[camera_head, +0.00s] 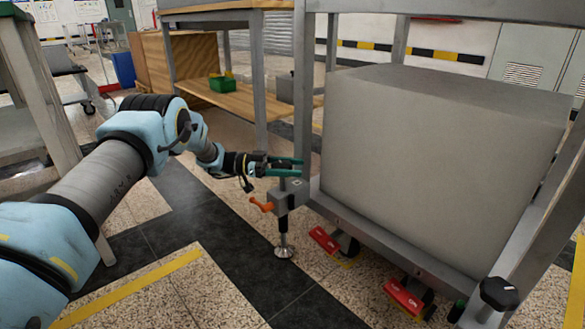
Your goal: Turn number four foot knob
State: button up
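A levelling foot (284,251) with a round metal pad stands at the near left corner of the grey metal frame. Its stem rises through a bracket (283,201) that carries an orange lever (262,205). My gripper (296,167), with green fingers, is level at the top of this stem, beside the frame's leg. The fingers are apart with a narrow gap. No knob can be made out there; the fingers may hide it. A black star knob (498,292) sits on the near right corner. No foot numbers are readable.
A large grey block (430,160) fills the frame. Red-topped castor pedals (404,298) stick out under its lower rail. A wooden workbench (225,95) with a green bin (222,83) stands behind. The floor in front of the foot is clear.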

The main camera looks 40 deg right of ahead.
jog(key=o, duration=0.4)
jog(key=shift+w, duration=0.1)
jog(key=p+v, duration=0.3)
jog(key=v, duration=0.7)
jog(key=shift+w+a, duration=0.2)
jog(key=shift+a, duration=0.1)
